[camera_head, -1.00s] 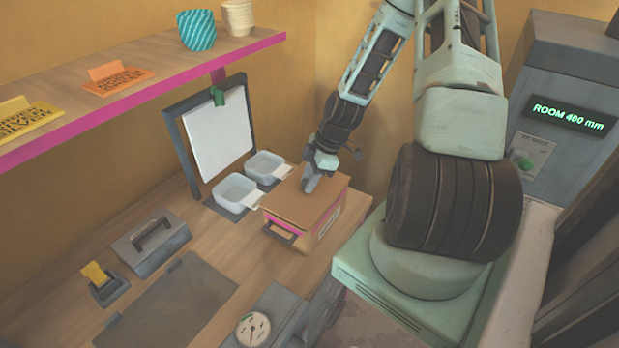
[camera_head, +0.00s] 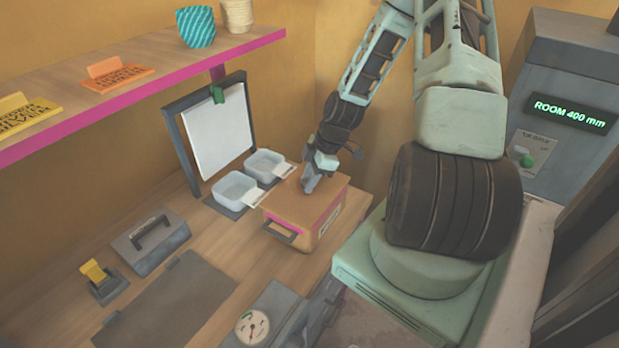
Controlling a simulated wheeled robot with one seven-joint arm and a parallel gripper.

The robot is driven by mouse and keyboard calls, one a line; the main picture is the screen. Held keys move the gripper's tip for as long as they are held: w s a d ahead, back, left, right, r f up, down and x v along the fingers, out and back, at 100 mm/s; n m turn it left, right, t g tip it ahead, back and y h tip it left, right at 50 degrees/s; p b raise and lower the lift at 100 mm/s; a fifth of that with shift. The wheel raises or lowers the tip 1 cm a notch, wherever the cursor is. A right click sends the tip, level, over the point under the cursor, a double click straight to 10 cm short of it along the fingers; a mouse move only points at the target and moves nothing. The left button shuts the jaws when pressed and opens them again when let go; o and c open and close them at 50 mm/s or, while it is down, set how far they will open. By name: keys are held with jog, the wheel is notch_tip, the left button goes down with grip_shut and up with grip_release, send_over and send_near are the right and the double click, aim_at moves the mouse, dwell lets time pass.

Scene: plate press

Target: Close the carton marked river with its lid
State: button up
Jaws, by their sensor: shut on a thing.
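The carton (camera_head: 310,238) stands on the bench in the middle of the view. It is brown with a pink band, a dark handle on its near left end and a label on its right side, too small to read. Its brown lid (camera_head: 290,203) lies level over the carton's top and appears seated on it. My gripper (camera_head: 309,188) points down at the lid's upper middle and is shut on a part of the lid. The fingertips and what they grasp are too small to see clearly.
Two pale trays (camera_head: 236,187) stand left of the carton, with a framed white sheet (camera_head: 218,135) behind. A grey box with a handle (camera_head: 151,242), a dark mat (camera_head: 170,300) and a dial scale (camera_head: 252,327) are nearer. A pink-edged shelf (camera_head: 150,75) hangs above left.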

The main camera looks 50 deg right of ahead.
jog(key=shift+f, duration=0.1)
dwell(0.8)
jog(key=o, duration=1.5)
jog(key=shift+o, duration=0.2)
jog(key=shift+r+p, duration=3.1)
jog(key=shift+r, duration=0.45)
jog(key=shift+c, duration=0.4)
grip_shut()
